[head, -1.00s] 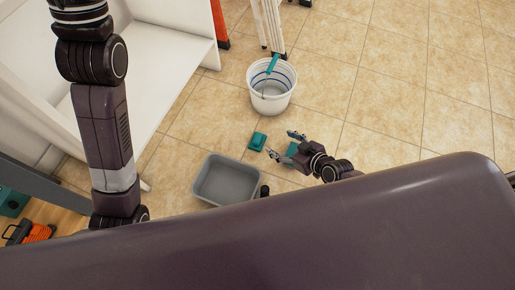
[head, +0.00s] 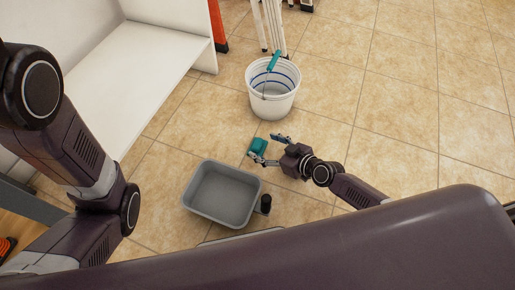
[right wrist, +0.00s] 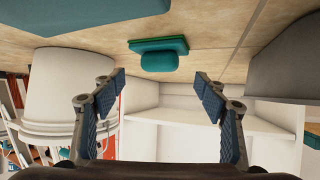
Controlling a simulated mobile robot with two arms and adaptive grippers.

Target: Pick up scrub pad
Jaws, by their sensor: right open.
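A teal scrub pad (head: 258,145) lies on the tiled floor between the white bucket and the grey tub. It also shows in the right wrist view (right wrist: 160,53), beyond the fingertips and roughly centred between them. My right gripper (head: 268,148) is open and empty, its fingers spread on the right side of the pad and pointing at it. Both spread fingers show in the right wrist view (right wrist: 160,88) with a gap to the pad. Another teal thing (right wrist: 100,12) is cut off at the top of that view. My left arm is at the left, its gripper out of view.
A white bucket (head: 261,105) with a teal-gripped handle stands behind the pad. A grey tub (head: 190,195) sits in front at the left, with a small black item (head: 266,205) beside it. A white bench (head: 130,65) is at the left. Floor to the right is clear.

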